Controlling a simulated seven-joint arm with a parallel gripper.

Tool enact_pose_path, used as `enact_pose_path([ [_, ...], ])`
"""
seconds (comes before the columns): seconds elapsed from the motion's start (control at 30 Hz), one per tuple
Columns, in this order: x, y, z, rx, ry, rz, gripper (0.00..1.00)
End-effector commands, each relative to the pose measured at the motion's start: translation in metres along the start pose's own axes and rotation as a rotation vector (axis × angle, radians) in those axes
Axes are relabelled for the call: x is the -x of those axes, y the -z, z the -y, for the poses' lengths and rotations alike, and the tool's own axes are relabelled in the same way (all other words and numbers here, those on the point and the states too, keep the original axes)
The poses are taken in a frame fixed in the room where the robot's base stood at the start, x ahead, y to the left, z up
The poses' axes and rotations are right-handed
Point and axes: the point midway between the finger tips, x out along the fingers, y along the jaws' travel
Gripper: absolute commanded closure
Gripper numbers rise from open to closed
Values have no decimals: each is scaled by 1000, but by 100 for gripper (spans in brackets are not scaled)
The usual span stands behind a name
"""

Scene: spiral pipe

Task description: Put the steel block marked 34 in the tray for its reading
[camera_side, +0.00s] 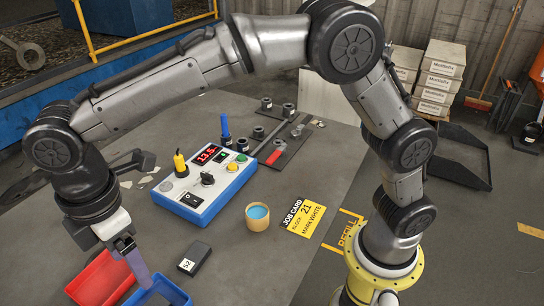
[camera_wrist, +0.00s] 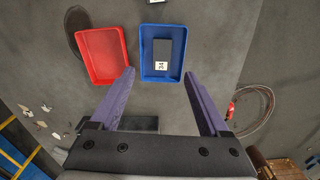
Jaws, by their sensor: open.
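The dark steel block marked 34 (camera_wrist: 163,50) lies in the blue tray (camera_wrist: 147,29) in the wrist view. The blue tray also shows at the bottom edge of the side view (camera_side: 178,291), where the block cannot be made out. The red tray (camera_wrist: 92,74) beside it looks empty; it shows in the side view too (camera_side: 88,278). My gripper (camera_wrist: 159,73) is open with nothing between its fingers. Its fingertips straddle the near end of the blue tray in the wrist view. The blue-and-white meter box (camera_side: 205,185) displays what looks like 13.5 in red.
Another dark block (camera_side: 194,258), label apparently 52, lies on the table right of the trays. A job card (camera_side: 303,218) reads block 21, mark white. A cup of blue paint (camera_side: 257,216) stands beside it. Pegs and a red-handled tool (camera_side: 275,156) lie behind.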

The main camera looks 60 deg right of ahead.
Motion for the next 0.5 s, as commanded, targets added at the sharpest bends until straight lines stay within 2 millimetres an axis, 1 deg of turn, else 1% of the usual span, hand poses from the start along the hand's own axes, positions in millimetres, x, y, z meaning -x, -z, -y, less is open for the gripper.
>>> enact_pose_path([
  [0.03, 12, -17, -5, -51, -14, -17, 20],
  [0.07, 19, -28, -8, -88, -23, -27, 20],
  [0.13, 38, -63, -13, -197, -47, -55, 20],
  [0.17, 46, -80, -14, -251, -59, -69, 20],
  [0.2, 56, -104, -13, -326, -75, -87, 20],
  [0.27, 68, -138, -9, -439, -99, -114, 20],
  [0.3, 74, -161, -5, -514, -117, -134, 20],
  [0.37, 81, -193, 4, -626, -143, -162, 20],
  [0.4, 85, -213, 12, -700, -160, -181, 20],
  [0.47, 88, -242, 26, -810, -188, -211, 20],
  [0.5, 88, -260, 37, -883, -207, -231, 20],
])
